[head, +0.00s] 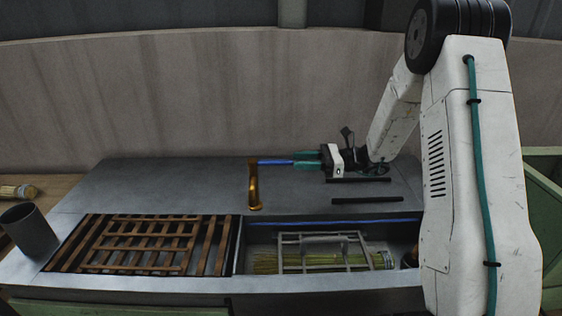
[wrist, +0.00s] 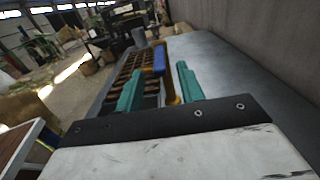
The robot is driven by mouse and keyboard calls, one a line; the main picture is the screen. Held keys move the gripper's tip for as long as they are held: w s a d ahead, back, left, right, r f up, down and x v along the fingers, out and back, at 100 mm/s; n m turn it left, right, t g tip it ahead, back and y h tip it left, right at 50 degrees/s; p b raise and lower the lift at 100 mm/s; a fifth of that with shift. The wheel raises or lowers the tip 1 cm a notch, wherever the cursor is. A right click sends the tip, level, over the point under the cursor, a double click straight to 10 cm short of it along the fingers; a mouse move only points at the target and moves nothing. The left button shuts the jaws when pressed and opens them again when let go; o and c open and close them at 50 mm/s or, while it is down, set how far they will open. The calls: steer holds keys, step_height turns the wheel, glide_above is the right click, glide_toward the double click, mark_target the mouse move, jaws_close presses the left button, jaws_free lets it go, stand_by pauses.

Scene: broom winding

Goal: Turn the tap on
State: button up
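The tap has a brass spout (head: 254,190) standing on the grey counter, curving towards the sink side. Its blue lever handle (head: 273,162) extends to the right from the tap's top. In the wrist view the blue lever (wrist: 159,57) appears in the gap between my two teal fingers, around their tips, with the brass tap body (wrist: 170,88) behind it. My gripper (head: 297,160) comes from the right, fingers level, tips at the lever's free end. The fingers are apart; I cannot tell whether either one touches the lever.
A wooden slatted rack (head: 135,246) covers the left basin. The right basin holds a metal wire rack (head: 325,239) and a straw bundle (head: 265,263). A dark cup (head: 29,232) stands at the counter's left. A wall (head: 180,100) runs behind the counter.

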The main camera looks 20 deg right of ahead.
mark_target(281, 161)
steer(key=x, duration=0.6)
steer(key=shift+a, duration=0.25)
jaws_close()
